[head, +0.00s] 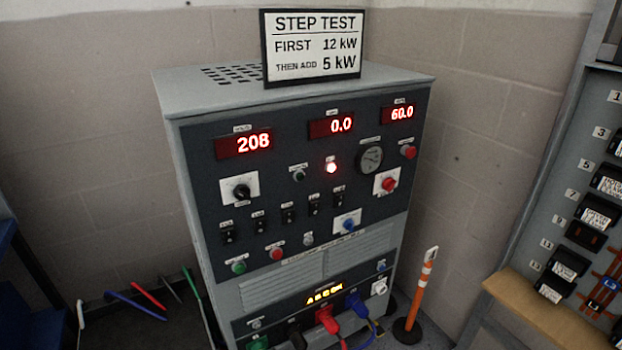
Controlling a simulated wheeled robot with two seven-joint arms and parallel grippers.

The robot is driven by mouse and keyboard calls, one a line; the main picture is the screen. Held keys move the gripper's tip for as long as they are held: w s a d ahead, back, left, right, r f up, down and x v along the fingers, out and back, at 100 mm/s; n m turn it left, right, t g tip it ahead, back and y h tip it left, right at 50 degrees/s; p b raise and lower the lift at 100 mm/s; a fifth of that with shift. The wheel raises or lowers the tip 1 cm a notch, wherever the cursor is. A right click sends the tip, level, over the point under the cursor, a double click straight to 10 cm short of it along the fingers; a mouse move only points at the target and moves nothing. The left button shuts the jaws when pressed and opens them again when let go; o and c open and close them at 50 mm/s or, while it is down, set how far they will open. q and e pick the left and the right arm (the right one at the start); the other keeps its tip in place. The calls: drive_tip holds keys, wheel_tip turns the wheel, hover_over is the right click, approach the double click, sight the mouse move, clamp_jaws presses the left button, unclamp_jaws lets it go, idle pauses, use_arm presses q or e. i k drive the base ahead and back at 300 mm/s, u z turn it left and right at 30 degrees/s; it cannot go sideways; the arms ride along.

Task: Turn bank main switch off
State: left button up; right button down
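A grey load bank cabinet (178,150) stands in the corner with a dark control panel facing me. On the panel, a black rotary knob (241,191) sits on a white plate at the left. A red knob (389,184) sits on a white plate at the right, and a blue knob (348,225) on another below centre. A row of small black toggle switches (288,214) lies between. The labels are too small to read, so I cannot tell which control is the bank main switch. A round lamp (331,167) glows. Neither of my grippers is in view.
Displays read 208 (244,145), 0.0 (331,126) and 60.0 (398,113). A step test sign (312,46) stands on top. Coloured plugs, including a red one (327,319), sit at the bottom. An orange post (418,290) and a breaker panel (560,200) are at the right.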

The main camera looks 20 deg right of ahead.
sight(389, 184)
drive_tip(key=z, duration=1.35)
drive_tip(key=k, duration=0.5)
drive_tip(key=z, duration=1.15)
drive_tip(key=i, duration=1)
drive_tip(key=u, duration=1.45)
